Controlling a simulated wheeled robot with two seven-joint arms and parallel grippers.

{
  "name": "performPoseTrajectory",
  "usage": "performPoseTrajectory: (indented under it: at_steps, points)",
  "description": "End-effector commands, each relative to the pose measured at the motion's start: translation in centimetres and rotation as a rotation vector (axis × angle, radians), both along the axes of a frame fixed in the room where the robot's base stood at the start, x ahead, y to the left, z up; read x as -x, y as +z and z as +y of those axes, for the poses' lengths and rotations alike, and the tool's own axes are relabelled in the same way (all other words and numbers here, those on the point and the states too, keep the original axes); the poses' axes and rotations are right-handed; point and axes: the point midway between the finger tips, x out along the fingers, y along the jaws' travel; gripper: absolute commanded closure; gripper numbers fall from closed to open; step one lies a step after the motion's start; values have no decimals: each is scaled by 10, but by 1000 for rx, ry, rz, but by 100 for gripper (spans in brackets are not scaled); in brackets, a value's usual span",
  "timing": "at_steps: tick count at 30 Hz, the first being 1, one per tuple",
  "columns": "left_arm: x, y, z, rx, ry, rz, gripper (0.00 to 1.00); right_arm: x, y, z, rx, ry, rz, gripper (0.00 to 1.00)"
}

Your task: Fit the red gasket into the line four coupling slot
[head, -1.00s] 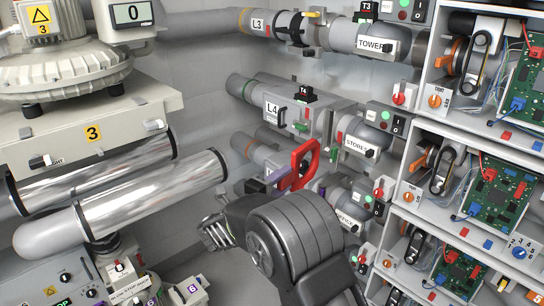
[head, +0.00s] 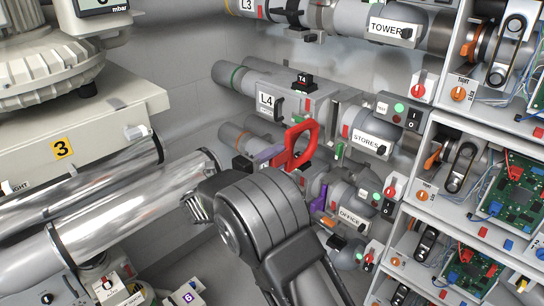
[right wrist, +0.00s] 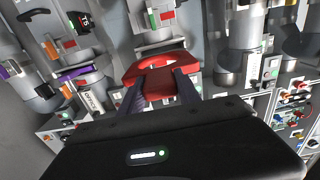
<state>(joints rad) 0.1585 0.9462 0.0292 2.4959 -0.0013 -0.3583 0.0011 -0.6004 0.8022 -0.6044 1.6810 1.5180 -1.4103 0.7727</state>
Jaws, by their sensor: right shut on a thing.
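The red gasket (head: 297,147) is a flat red frame with an opening. My right gripper (head: 272,154) is shut on it and holds it up in front of the pipes, just below the line four box in the head view. In the right wrist view the gasket (right wrist: 158,88) sits between the two dark fingers. The line four pipe carries a box labelled L4 (head: 267,103) with a black T4 block (head: 302,82) on top. Its grey coupling (head: 333,112) lies between that box and the STORES section. I cannot tell whether the gasket touches the coupling. My left gripper is not in view.
The STORES valve (head: 367,140) is right of the coupling, and a green tab (head: 340,150) hangs below it. The OFFICE line (head: 350,215) runs lower down. Shelves with circuit boards (head: 500,185) stand at the right. Shiny pipes (head: 130,205) and a machine marked 3 (head: 63,149) fill the left.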

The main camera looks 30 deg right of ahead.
Motion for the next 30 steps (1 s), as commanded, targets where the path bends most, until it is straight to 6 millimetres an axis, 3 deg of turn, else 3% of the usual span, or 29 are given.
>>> performPoseTrajectory:
  at_steps: [10, 30]
  points:
    - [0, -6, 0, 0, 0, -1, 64, 0, -1, 5, 0, 2, -4, 100]
    - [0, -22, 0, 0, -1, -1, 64, -18, -1, -58, 0, -1, -4, 100]
